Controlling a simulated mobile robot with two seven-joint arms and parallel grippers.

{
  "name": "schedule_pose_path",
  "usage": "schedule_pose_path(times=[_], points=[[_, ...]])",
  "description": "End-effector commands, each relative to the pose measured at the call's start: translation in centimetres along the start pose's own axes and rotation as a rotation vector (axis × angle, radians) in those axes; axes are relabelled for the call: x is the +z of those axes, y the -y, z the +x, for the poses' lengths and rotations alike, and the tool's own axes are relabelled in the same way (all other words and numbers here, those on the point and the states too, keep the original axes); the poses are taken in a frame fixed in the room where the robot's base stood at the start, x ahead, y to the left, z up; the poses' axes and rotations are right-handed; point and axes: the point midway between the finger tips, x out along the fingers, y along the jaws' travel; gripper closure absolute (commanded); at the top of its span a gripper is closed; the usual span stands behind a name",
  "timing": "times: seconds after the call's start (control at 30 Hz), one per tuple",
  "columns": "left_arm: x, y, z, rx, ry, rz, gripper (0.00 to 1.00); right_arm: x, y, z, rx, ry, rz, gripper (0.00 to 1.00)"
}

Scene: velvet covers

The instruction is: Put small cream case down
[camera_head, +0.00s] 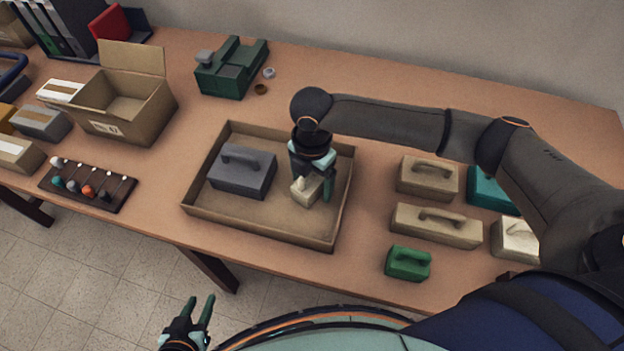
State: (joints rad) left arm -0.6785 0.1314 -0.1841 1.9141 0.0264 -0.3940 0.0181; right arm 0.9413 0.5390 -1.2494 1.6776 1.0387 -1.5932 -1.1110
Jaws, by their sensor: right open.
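The small cream case (304,191) sits in the right part of the shallow brown tray (262,230), apparently on its floor. My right gripper (313,185) is open, pointing down around the case's top; its fingers partly hide the case. Whether they touch it I cannot tell. A larger dark grey case (240,178) with a handle stands in the left part of the tray. My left gripper (199,302) is open and empty, low in front of the table's edge.
Tan cases (428,178), a green case (407,264), a teal case (488,188) and a cream-white case (510,241) stand right of the tray, partly behind my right arm. An open carton (128,110) and pin board (90,190) are left.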

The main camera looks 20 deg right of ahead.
Motion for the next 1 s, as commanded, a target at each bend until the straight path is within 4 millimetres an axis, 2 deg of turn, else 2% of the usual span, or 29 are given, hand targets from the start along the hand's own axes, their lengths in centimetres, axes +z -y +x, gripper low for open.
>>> schedule_pose_path(times=[0.13,0.27,0.5,0.7,0.83,1.0], points=[[0.0,0.0,0.1,0.0,0.0,0.0,0.62,0.0,0.0,-0.4,0.002,0.001,-0.001,0.13],[-0.1,0.0,-0.1,0.0,0.0,0.0,0.62,0.0,-0.1,-2.1,0.004,0.0,0.001,0.13],[-0.4,0.0,-0.3,0.0,-0.001,0.0,0.62,0.0,-0.1,-7.3,0.004,0.001,0.0,0.13],[-0.6,0.0,-0.5,0.0,-0.001,0.0,0.62,0.0,-0.1,-10.8,0.003,0.0,0.0,0.13],[-0.6,0.0,-0.5,0.0,-0.001,0.0,0.62,0.0,-0.1,-11.9,0.001,-0.001,0.0,0.13],[-0.6,0.0,-0.5,0.0,-0.001,0.0,0.62,0.0,0.0,-12.4,0.0,0.0,0.001,0.13]])
